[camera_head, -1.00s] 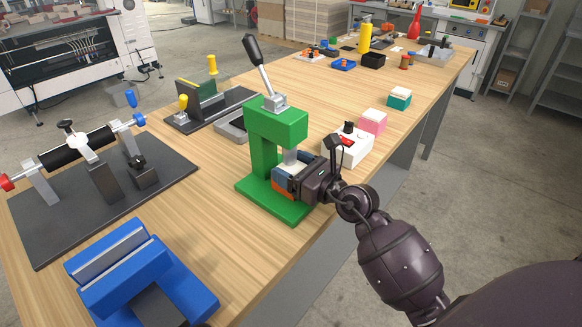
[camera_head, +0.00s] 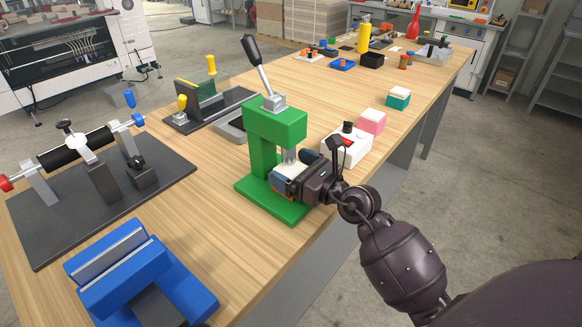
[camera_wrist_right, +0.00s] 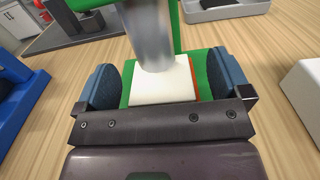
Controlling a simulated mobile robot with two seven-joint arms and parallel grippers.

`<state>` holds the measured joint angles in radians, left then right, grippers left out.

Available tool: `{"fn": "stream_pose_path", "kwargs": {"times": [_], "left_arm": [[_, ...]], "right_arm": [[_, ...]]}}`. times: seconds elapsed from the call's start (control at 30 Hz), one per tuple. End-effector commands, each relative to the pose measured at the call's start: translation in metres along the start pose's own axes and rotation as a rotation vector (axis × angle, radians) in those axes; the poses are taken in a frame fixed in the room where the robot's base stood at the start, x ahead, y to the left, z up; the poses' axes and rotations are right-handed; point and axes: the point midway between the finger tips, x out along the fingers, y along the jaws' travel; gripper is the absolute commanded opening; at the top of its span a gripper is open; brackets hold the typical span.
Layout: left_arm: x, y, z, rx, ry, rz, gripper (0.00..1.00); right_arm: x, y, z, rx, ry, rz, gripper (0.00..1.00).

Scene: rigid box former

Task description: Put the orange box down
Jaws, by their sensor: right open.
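The orange box, with a white top, sits on the green base of the press under the metal ram. In the right wrist view its white top (camera_wrist_right: 163,88) shows with a thin orange edge at the right. In the head view it is mostly hidden by my right gripper, its white top (camera_head: 293,168) just showing. My right gripper (camera_head: 290,168) is open, its blue-grey fingers on either side of the box. The wrist view shows gaps between the box and both fingers (camera_wrist_right: 165,84). The green press (camera_head: 273,135) stands upright with its lever raised. My left gripper is not in view.
A white unit with a black knob (camera_head: 346,147) stands right of the press, with a pink box (camera_head: 372,121) and a teal box (camera_head: 398,99) beyond. A blue fixture (camera_head: 140,275) and a roller device (camera_head: 90,165) are at the left. Bare wood lies in front of the press.

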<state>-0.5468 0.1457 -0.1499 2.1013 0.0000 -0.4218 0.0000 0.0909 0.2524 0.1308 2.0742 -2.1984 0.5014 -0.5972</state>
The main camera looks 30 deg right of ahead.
Motion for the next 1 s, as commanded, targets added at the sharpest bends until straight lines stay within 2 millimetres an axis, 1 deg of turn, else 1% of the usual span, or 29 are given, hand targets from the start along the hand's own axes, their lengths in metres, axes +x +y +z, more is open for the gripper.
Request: {"fn": "stream_pose_path", "kwargs": {"times": [0.4,0.6,0.7,0.87,0.97,1.0], "left_arm": [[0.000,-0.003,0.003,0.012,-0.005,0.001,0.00],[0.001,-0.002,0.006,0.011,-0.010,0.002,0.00],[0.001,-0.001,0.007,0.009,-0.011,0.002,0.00],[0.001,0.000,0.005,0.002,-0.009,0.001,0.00],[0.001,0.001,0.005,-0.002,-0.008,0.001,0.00],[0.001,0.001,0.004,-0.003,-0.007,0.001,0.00]], "right_arm": [[-0.070,-0.001,-0.002,-0.001,0.005,-0.002,0.95],[-0.097,0.000,-0.002,0.000,0.004,-0.001,0.95],[-0.105,0.000,-0.002,-0.001,0.004,0.000,0.95],[-0.113,0.000,-0.001,0.011,0.000,0.000,0.95],[-0.116,0.003,-0.003,0.092,-0.018,0.001,0.95],[-0.117,0.005,-0.005,0.153,-0.031,0.001,0.95]]}}
